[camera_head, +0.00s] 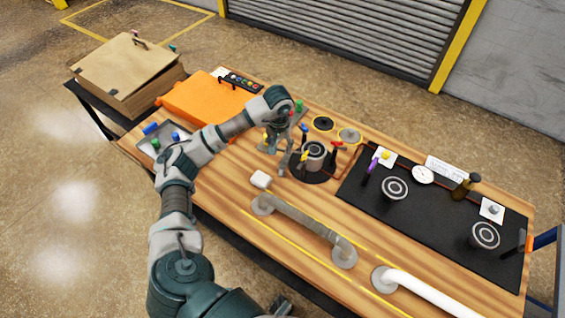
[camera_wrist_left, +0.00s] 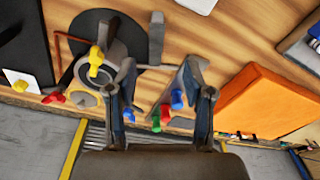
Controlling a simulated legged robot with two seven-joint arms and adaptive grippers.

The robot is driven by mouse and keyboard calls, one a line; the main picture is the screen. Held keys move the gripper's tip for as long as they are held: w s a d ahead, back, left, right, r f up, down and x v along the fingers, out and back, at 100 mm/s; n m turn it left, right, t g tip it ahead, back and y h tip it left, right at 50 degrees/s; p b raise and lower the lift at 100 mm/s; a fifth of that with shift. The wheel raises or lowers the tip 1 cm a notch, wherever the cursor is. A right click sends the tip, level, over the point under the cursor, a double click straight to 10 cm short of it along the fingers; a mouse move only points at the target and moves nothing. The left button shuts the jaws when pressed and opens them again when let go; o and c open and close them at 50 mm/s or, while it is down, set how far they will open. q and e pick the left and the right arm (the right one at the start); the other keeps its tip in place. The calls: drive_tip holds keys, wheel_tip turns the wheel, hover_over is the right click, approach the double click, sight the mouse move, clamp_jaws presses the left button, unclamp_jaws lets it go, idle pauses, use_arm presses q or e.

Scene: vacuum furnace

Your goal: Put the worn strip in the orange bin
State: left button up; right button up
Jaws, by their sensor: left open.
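No piece is plainly recognisable as the worn strip; I cannot tell which one it is. An orange box (camera_head: 205,103), which looks like the orange bin, lies on the back left of the wooden table and shows at the right of the left wrist view (camera_wrist_left: 270,102). Its inside is not visible. My left gripper (camera_head: 282,160) points down over the table, right of the orange box and close to the left of a ringed metal cylinder (camera_head: 315,153). In the wrist view its fingers (camera_wrist_left: 160,85) are apart, with nothing clearly held between them. My right gripper is not seen.
A grey flanged tube (camera_head: 305,224) and a white tube (camera_head: 420,284) lie along the front edge. A black mat (camera_head: 430,205) with gauges and round fittings covers the right. A cardboard box (camera_head: 125,68) stands at far left.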

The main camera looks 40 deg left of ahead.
use_arm(q)
wheel_tip(320, 180, up, 3)
drive_tip(key=w+a, duration=0.1)
drive_tip(key=w, duration=0.1)
drive_tip(key=g, duration=0.1)
hover_over(282, 167)
drive_tip(key=shift+h, duration=0.3)
drive_tip(key=f, duration=1.1)
drive_tip(key=shift+a+f, duration=0.25)
drive_tip(key=shift+a, duration=0.15)
drive_tip(key=f, duration=0.5)
drive_tip(key=shift+d+f, duration=0.3)
drive_tip(key=shift+d, duration=0.05)
clamp_jaws()
